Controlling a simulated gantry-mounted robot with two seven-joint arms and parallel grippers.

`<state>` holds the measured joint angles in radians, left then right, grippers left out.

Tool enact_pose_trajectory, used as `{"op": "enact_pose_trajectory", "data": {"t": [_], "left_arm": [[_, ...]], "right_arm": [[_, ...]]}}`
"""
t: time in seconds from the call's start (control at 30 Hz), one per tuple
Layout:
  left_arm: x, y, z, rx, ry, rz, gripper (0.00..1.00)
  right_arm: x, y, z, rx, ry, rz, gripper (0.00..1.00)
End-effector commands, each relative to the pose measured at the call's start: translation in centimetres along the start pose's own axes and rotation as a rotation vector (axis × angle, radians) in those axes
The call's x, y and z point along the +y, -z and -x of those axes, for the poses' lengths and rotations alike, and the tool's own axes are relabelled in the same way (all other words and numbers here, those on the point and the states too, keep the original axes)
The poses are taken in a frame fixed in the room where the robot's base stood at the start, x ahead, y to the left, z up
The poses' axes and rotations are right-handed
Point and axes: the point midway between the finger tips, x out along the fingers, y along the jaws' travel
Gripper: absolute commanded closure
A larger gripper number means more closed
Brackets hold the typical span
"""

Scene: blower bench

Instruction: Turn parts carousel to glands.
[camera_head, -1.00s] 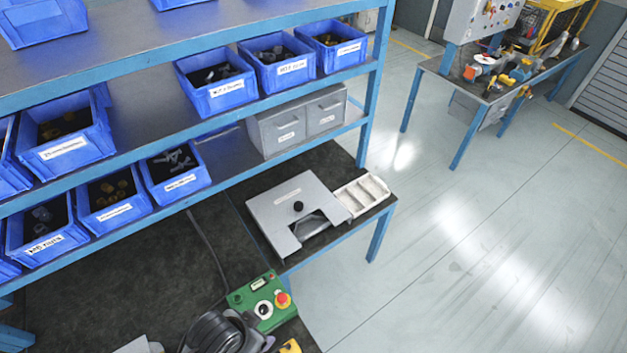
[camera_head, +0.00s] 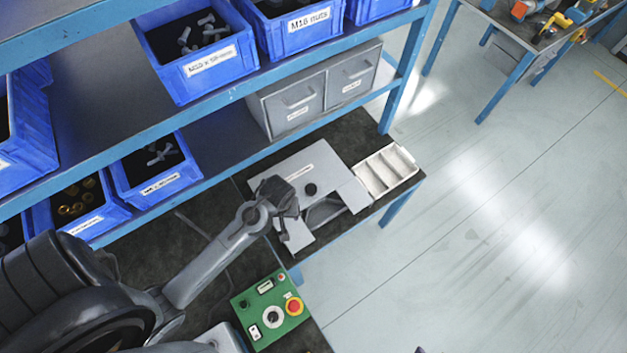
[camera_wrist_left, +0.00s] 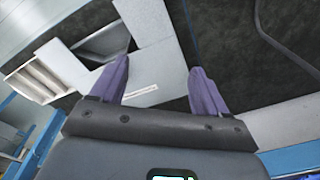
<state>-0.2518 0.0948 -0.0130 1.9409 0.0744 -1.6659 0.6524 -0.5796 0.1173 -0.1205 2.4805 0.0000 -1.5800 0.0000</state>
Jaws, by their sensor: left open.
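The parts carousel sits under a light grey cover plate (camera_head: 325,172) with a black knob (camera_head: 311,189) and a cut-out window (camera_head: 322,212) at its front. My left gripper (camera_head: 287,222) hangs over the plate's left front part, left of the knob. In the left wrist view its two purple fingers (camera_wrist_left: 160,88) are spread and empty, with the cover plate (camera_wrist_left: 150,45) and window (camera_wrist_left: 102,44) beyond them. Whether they touch the plate is unclear. The knob does not show there. A purple tip at the bottom edge (camera_head: 420,350) looks like my right gripper, almost wholly out of frame.
A white compartment tray (camera_head: 386,170) adjoins the plate's right side. A green control box (camera_head: 270,308) with a red button stands in front. Grey drawers (camera_head: 318,90) and shelves of blue bins (camera_head: 195,50) rise behind. A cable crosses the dark bench.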

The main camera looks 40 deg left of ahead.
Motion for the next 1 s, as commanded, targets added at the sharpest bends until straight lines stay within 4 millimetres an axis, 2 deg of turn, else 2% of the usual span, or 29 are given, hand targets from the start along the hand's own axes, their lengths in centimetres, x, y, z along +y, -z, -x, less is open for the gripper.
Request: {"op": "enact_pose_trajectory", "data": {"t": [0.03, 0.2, 0.3, 0.4, 0.5, 0.6, 0.77, 1.0], "left_arm": [[0.7, 1.6, -2.3, -0.009, 0.008, 0.075, 0.25], [3.0, 6.9, -6.2, -0.041, 0.021, 0.314, 0.25], [4.8, 10.2, -7.3, -0.054, 0.011, 0.43, 0.25], [6.4, 12.7, -7.6, -0.065, -0.002, 0.508, 0.25], [7.5, 14.4, -7.5, -0.074, -0.014, 0.557, 0.25], [8.1, 15.3, -7.4, -0.08, -0.021, 0.586, 0.25], [8.4, 15.7, -8.1, -0.085, -0.023, 0.6, 0.25], [8.6, 15.4, -11.6, -0.085, -0.022, 0.599, 0.25]], "right_arm": [[0.0, -0.7, -1.8, -0.002, -0.002, 0.001, 0.57], [0.1, -1.8, -5.1, -0.004, -0.007, 0.006, 0.57], [0.0, -2.4, -6.9, -0.005, -0.007, 0.006, 0.57], [0.0, -2.8, -8.2, -0.006, -0.007, 0.006, 0.57], [-0.1, -3.0, -9.0, -0.005, -0.006, 0.006, 0.57], [-0.1, -3.1, -9.3, -0.005, -0.005, 0.005, 0.57], [-0.2, -3.1, -9.4, -0.003, -0.003, 0.003, 0.57], [-0.3, -3.0, -9.3, -0.001, 0.001, -0.002, 0.57]]}}
